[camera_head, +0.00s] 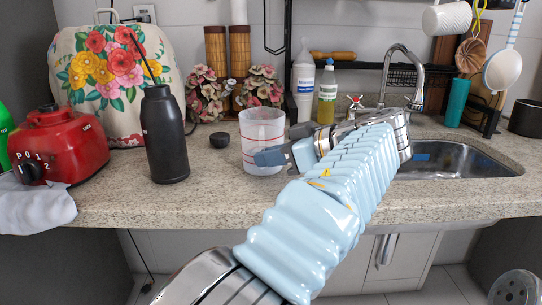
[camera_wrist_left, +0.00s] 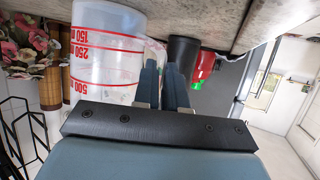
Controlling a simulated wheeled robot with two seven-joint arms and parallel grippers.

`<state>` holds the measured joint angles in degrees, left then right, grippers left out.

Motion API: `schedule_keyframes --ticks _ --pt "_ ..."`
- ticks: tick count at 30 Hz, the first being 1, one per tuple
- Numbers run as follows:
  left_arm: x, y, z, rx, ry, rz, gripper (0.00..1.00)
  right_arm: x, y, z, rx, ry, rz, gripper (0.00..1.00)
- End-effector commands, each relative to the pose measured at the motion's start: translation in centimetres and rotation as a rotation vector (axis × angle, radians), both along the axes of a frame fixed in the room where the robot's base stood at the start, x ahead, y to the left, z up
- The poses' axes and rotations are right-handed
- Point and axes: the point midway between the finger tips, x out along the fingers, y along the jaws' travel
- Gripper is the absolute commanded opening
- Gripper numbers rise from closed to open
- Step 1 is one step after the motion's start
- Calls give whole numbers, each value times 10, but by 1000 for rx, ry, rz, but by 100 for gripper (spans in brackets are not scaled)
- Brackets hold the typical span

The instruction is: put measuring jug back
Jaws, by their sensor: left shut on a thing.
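The measuring jug (camera_head: 262,125) is a translucent white vessel with red markings. It appears to stand upright on the granite counter, in front of the flower pots. In the left wrist view the jug (camera_wrist_left: 105,50) fills the upper left, inverted, with its red scale showing. My left gripper (camera_head: 272,157) reaches in from the right of the jug, low against its side. In the left wrist view its fingers (camera_wrist_left: 162,75) are close together beside the jug wall, shut on the jug's handle side; the exact contact is hard to see. My right gripper is not in view.
A black bottle (camera_head: 163,135) stands left of the jug, with a small black lid (camera_head: 219,140) between. A red blender base (camera_head: 60,145) is far left. The sink (camera_head: 455,160), tap (camera_head: 403,65) and soap bottle (camera_head: 327,92) are right. The counter front (camera_head: 190,205) is clear.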

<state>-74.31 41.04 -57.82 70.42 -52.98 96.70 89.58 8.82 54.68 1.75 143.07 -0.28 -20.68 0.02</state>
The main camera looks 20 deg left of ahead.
Motion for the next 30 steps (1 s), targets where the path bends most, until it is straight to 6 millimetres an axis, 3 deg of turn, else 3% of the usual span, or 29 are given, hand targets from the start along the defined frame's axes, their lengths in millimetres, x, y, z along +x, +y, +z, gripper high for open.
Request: schedule_keyframes --ticks 6,7,12,23,30 --pt "0 0 -1 0 0 0 0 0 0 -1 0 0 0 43" --pt "0 0 -1 0 0 0 13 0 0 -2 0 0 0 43" --pt "0 0 0 0 0 0 37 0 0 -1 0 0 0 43" --pt "-1 -5 3 1 -1 -1 37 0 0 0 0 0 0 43" --pt "-13 -49 22 1 -3 -2 37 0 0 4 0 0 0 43"
